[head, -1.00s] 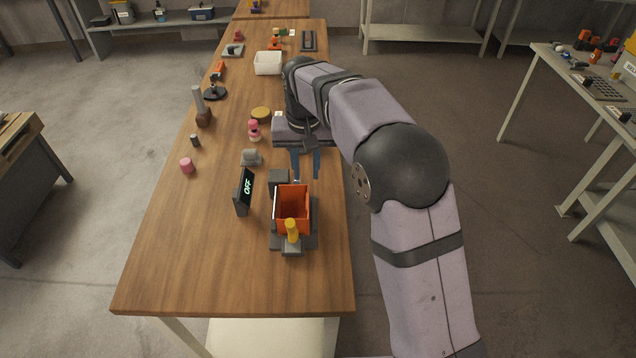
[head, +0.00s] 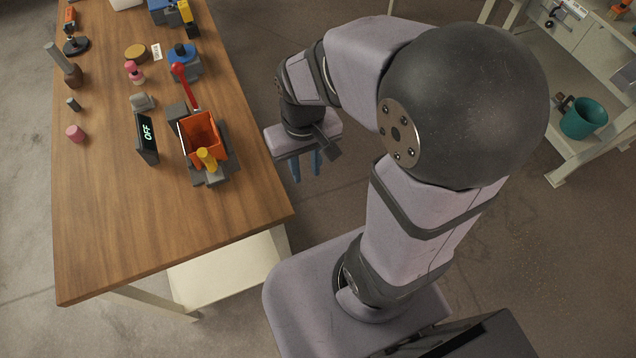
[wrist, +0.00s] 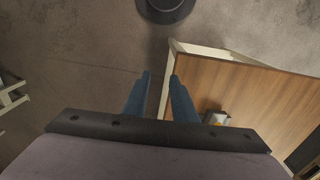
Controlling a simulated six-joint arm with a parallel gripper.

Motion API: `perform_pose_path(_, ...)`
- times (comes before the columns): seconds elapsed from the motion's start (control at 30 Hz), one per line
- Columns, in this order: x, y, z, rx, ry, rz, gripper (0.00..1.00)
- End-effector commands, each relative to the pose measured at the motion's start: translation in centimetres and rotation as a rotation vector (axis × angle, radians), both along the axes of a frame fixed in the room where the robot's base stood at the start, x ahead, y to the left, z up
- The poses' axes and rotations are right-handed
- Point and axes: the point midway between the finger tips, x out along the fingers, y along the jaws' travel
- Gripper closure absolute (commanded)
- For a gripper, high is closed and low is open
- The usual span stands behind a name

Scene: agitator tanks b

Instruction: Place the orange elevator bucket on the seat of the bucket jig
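The orange elevator bucket (head: 203,136) sits in the dark grey bucket jig (head: 222,172) on the wooden table in the head view, its open mouth facing up. A yellow-topped part (head: 207,159) stands at the jig's front, and a red-knobbed lever (head: 187,84) rises behind the bucket. My gripper (head: 306,170) is off the table's right edge, apart from the bucket. Its blue fingers stand apart with nothing between them, as the wrist view (wrist: 156,84) also shows. The bucket's underside and the seat are hidden.
A display reading OFF (head: 146,136) stands left of the jig. A grey block (head: 143,102), pink cylinder (head: 75,132) and blue-topped device (head: 182,57) are also on the table (head: 150,230). The table's front part is clear. A teal bucket (head: 583,118) is on the right shelf.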

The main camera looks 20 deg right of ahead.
Motion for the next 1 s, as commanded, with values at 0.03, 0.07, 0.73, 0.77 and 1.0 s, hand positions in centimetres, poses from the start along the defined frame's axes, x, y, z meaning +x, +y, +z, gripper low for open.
perform_pose_path(0.03,-1.4,-0.4,-0.5,0.001,0.005,-0.004,0.76)
perform_pose_path(0.07,-2.0,-0.5,-0.7,0.001,0.006,-0.004,0.76)
perform_pose_path(0.73,-4.2,-1.0,-1.5,0.003,0.017,-0.002,0.76)
perform_pose_path(0.77,-4.2,-1.0,-1.5,0.003,0.017,-0.002,0.76)
perform_pose_path(1.0,-4.2,-1.0,-1.5,0.003,0.017,-0.003,0.76)
